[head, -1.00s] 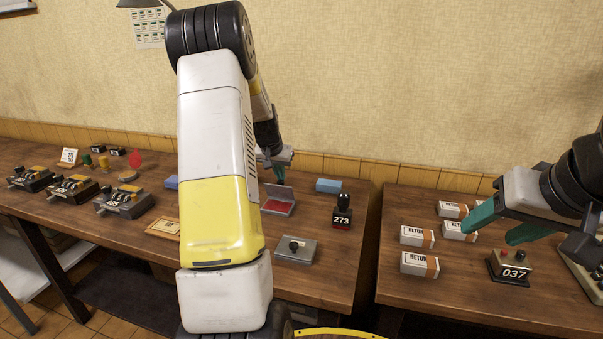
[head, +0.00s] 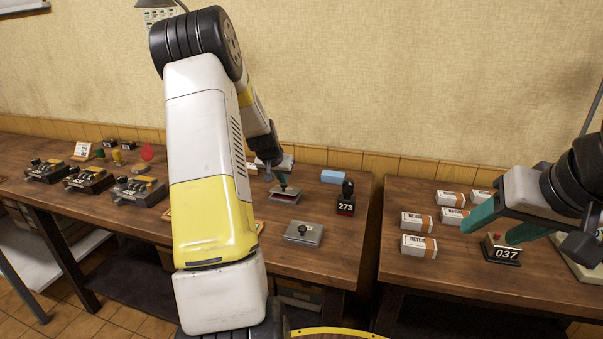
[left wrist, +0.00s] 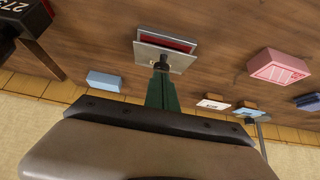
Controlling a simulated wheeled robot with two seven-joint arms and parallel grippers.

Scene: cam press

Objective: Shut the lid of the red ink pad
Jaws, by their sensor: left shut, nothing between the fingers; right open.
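The red ink pad (head: 284,200) lies on the left table, with its hinged grey lid (left wrist: 178,61) tilted low over the pad, partly open. A strip of red (left wrist: 165,43) shows past the lid in the left wrist view. My left gripper (head: 282,184) is shut with nothing between its fingers, its tips at the lid from the back side. In the left wrist view the green fingers (left wrist: 162,75) reach the lid; whether they press on it is hard to tell. My right gripper (head: 490,234) is open and empty over the right table.
A grey box with a black knob (head: 304,233) sits in front of the pad. A 273 stamp (head: 346,199) and a blue block (head: 333,176) stand to the right and behind. White-and-orange boxes (head: 420,246) and an 037 counter (head: 502,252) are on the right table.

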